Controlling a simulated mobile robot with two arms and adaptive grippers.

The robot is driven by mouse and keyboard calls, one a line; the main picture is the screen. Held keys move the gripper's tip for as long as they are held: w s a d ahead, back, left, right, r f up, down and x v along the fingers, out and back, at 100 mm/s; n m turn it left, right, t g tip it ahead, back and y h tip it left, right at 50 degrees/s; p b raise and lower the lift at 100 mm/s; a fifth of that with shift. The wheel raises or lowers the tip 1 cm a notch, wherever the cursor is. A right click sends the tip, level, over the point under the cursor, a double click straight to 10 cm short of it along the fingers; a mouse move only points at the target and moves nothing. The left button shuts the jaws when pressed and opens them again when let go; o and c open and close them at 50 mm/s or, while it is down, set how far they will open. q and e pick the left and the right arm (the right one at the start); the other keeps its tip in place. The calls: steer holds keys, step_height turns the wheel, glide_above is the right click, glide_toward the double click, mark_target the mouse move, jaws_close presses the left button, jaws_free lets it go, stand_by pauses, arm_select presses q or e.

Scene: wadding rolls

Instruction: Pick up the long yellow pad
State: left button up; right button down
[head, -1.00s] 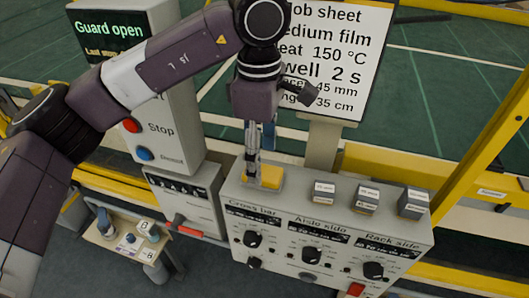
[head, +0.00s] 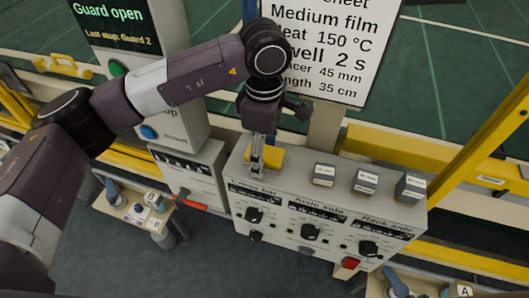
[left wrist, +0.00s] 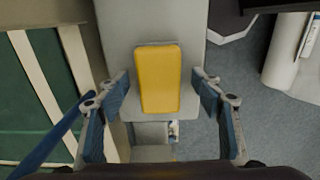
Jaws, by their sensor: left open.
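The long yellow pad (head: 276,157) lies flat on top of the grey control box (head: 330,196), near its left end. In the left wrist view the yellow pad (left wrist: 158,80) stands lengthwise in the middle of the picture. My left gripper (head: 257,166) points down at the pad and covers part of it in the head view. In the left wrist view my left gripper (left wrist: 161,92) is open, with one blue-padded finger on each side of the pad and a gap on both sides. Its height over the pad is hard to judge. My right gripper is not in view.
Several small labelled grey blocks (head: 366,181) stand in a row on the box to the right of the pad. A job sheet board (head: 330,50) rises behind. A guard panel (head: 128,25) stands at the left. Small stands are at lower left (head: 135,210) and lower right.

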arm_select(q)
steer(key=c, duration=1.2)
steer(key=shift+c, duration=0.2)
steer(key=shift+w+r, duration=0.1)
step_height(320, 180, up, 10)
steer(key=b, duration=0.3)
steer(key=shift+d, duration=0.1)
step_height(320, 180, up, 10)
steer(key=b, duration=0.1)
glide_above(265, 151)
